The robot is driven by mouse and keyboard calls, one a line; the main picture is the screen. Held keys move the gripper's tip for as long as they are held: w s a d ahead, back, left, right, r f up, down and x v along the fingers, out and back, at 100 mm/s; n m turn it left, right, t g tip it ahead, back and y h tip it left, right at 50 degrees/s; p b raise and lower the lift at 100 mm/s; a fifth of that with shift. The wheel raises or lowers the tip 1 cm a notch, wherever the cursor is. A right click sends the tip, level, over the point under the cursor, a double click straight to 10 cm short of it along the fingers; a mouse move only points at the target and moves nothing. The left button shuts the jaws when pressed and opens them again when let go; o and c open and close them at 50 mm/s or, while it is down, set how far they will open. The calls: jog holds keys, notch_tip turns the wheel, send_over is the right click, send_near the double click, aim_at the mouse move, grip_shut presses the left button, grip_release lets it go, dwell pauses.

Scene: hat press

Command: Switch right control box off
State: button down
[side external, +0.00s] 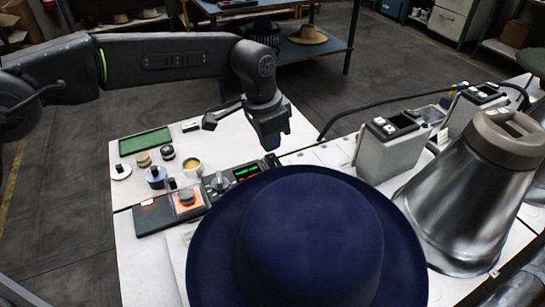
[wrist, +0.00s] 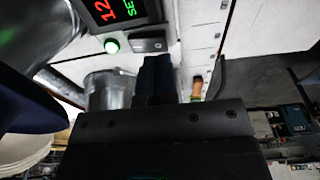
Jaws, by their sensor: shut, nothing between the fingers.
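My gripper (side external: 273,143) is shut and empty, pointing down above the white table near a dark control box (side external: 246,172) with a green and red display. In the wrist view, my gripper (wrist: 156,72) shows as dark closed fingers below a display with red and green characters (wrist: 118,10). A lit green round button (wrist: 112,45) and a small dark switch or plate (wrist: 149,42) sit below that display, close to the fingertips in the picture. I cannot tell whether they touch. A second dark box (side external: 160,214) with an orange-lit screen and a reddish button (side external: 186,197) stands to the left.
A large navy hat (side external: 310,235) fills the front middle. A metal cone-shaped vessel (side external: 465,190) and grey boxes (side external: 385,158) stand on the right. Small jars (side external: 192,166) and a green tray (side external: 145,141) lie at the left. A black cable (side external: 365,103) runs behind.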

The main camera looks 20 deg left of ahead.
aim_at(270, 156)
jog(key=shift+f, duration=1.3)
dwell(0.6)
jog(key=shift+r, duration=3.55)
jog(key=shift+a, duration=0.1)
jog(key=s+a+r+n+t, duration=0.1)
jog(key=s+a+r+n, duration=0.1)
jog(key=s+a+r, duration=0.5)
jog(key=s+a+r+n+t, duration=0.1)
jog(key=s+a+r+n, duration=0.2)
jog(key=a, duration=0.7)
jog(key=s+a+f+n+t, duration=0.1)
jog(key=s+a+f+n, duration=0.1)
jog(key=s+a, duration=0.3)
jog(key=s+a+f+n+t+y, duration=0.1)
jog(key=s+a, duration=0.5)
jog(key=s, duration=0.8)
notch_tip(270, 156, down, 2)
jog(key=shift+f+n, duration=0.15)
jog(key=shift+n, duration=0.35)
